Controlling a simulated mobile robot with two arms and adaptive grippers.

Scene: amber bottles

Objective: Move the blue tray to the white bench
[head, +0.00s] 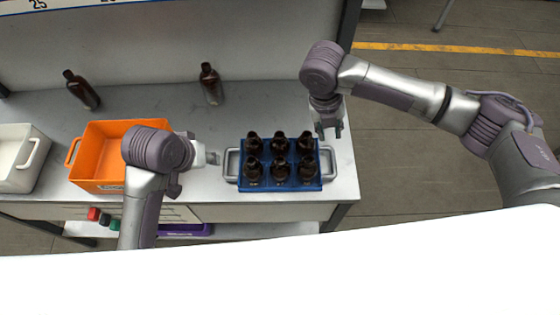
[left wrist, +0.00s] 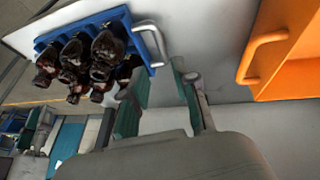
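The blue tray (head: 283,186) holds several dark amber bottles (head: 279,170) and rests on a pale bench (head: 222,118) near its right end. It has a grey handle on its left (head: 232,165) and on its right (head: 328,160). My left gripper (head: 213,158) is just left of the left handle, apart from it. In the left wrist view, the gripper (left wrist: 160,74) has its fingers spread and empty, with the tray (left wrist: 122,14) and a handle (left wrist: 152,42) just beyond. My right gripper (head: 330,130) points down above the right handle, fingers apart and empty.
An orange crate (head: 95,148) stands left of the tray, partly behind my left arm. A white bin (head: 22,160) is further left. Two amber bottles (head: 82,90) (head: 210,84) stand at the back. A purple container (head: 190,230) is below.

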